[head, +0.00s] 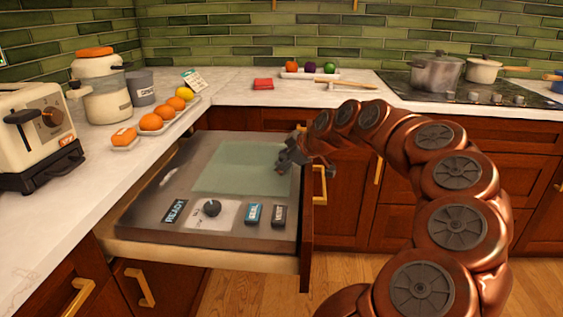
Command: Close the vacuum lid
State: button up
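The vacuum unit (150,195) is a grey metal panel set in a pulled-out drawer. Its lid (238,168) is a pale green, see-through pane towards the back of the panel. The lid looks flat or nearly flat on the unit; I cannot tell whether a small gap is left under it. My gripper (287,160) is at the lid's right edge, above or touching it; contact is not clear. Its fingers are small and dark here, and their opening cannot be made out. In front of the lid are a READY label (175,211), a knob (212,208) and two buttons (253,215).
The drawer front (307,225) with its gold handle stands out to the right of the unit. A toaster (35,135), a canister (102,88) and a row of oranges (151,122) stand on the left counter. Pots (436,72) sit on the hob at the right. Wooden floor is free in front.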

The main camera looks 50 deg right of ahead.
jog(key=shift+r, duration=0.15)
jog(key=shift+s+d+r, duration=0.1)
jog(key=shift+s+r, duration=0.15)
jog(key=shift+r, duration=0.05)
jog(key=shift+v, duration=5.55)
